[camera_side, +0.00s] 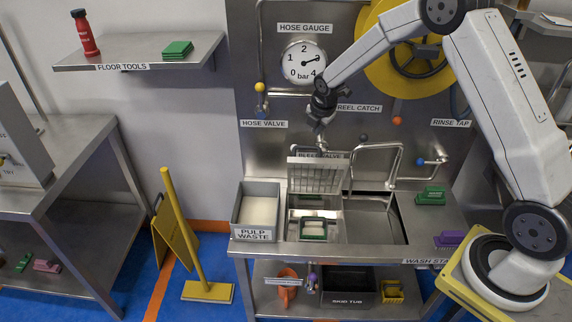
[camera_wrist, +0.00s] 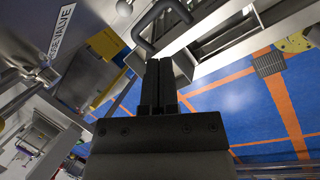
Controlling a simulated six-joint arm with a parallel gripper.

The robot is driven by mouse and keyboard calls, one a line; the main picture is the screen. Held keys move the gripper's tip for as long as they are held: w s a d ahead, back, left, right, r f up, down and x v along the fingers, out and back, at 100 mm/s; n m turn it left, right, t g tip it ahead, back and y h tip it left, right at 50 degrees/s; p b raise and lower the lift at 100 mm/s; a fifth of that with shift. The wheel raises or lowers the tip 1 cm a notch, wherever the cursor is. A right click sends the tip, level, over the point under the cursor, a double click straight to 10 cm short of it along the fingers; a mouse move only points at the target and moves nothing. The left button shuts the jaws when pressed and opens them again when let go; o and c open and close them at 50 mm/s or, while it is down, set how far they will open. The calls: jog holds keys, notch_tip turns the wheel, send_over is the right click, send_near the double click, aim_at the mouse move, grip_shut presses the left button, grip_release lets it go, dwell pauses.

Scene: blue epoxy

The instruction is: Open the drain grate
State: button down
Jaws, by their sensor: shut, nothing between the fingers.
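The drain grate (camera_side: 318,175), a metal grid panel, stands raised and steeply tilted at the back of the left basin in the side view. Below it the basin is uncovered, with a green-and-white brush (camera_side: 313,229) in it. My gripper (camera_side: 316,124) is above the grate, in front of the steel back panel, and appears apart from it. In the wrist view my gripper's fingers (camera_wrist: 166,66) are together with nothing between them. A dark bent handle (camera_wrist: 160,18) shows just beyond the fingertips there; whether they touch it I cannot tell.
A curved tap pipe (camera_side: 376,148) rises right of the grate. The pulp waste bin (camera_side: 256,205) stands left of the basin. A green brush (camera_side: 431,195) lies on the right counter. A small grey grid (camera_wrist: 268,63) lies on the blue floor in the wrist view.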

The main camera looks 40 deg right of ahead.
jog(key=m, duration=0.2)
jog(key=s+f+m+t, duration=0.1)
jog(key=m, duration=0.1)
jog(key=m+t, duration=0.1)
jog(key=shift+s+d+f+m, duration=0.2)
jog(key=shift+s+d+m, duration=0.1)
jog(key=shift+m, duration=0.1)
jog(key=m, duration=0.1)
jog(key=s+m+t, duration=0.1)
jog(key=m, duration=0.1)
jog(key=shift+a+f, duration=0.2)
jog(key=shift+a, duration=0.1)
jog(key=m, duration=0.1)
jog(key=s+m+t+y, duration=0.1)
jog(key=m, duration=0.1)
jog(key=shift+s+a+t, duration=0.15)
jog(key=shift+a+t, duration=0.15)
jog(key=shift+a, duration=0.1)
jog(key=shift+f, duration=0.15)
jog(key=shift+x, duration=4.9)
jog(key=shift+d, duration=0.1)
jog(key=shift+w+d+r, duration=0.25)
jog(key=shift+w+d, duration=0.6)
jog(key=shift+w, duration=0.05)
jog(key=shift+w+d+r, duration=0.3)
jog(key=shift+w+d, duration=0.55)
jog(key=shift+w, duration=0.05)
